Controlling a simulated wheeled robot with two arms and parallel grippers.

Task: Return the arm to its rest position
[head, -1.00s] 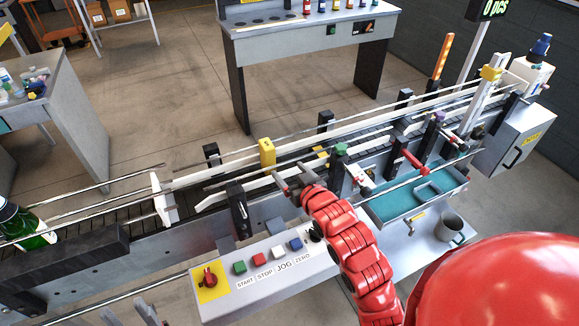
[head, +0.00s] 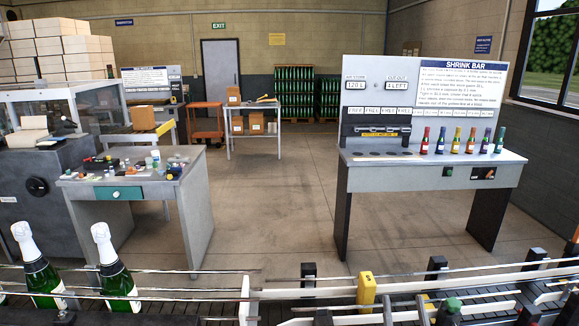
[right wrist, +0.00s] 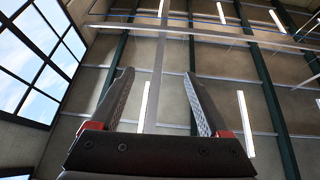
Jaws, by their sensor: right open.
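My right gripper (right wrist: 158,76) shows in the right wrist view. Its two fingers stand wide apart with nothing between them, and it points up at the ceiling and windows. Neither arm shows in the head view, so the right gripper's place relative to the conveyor cannot be told there. My left gripper is in no view.
The conveyor's yellow block (head: 366,291) and rails run along the bottom. Two green bottles with white foil tops, one (head: 117,281) right of the other (head: 40,276), stand on it at left. Behind are the shrink-bar bench (head: 432,176) and a cluttered grey desk (head: 191,211).

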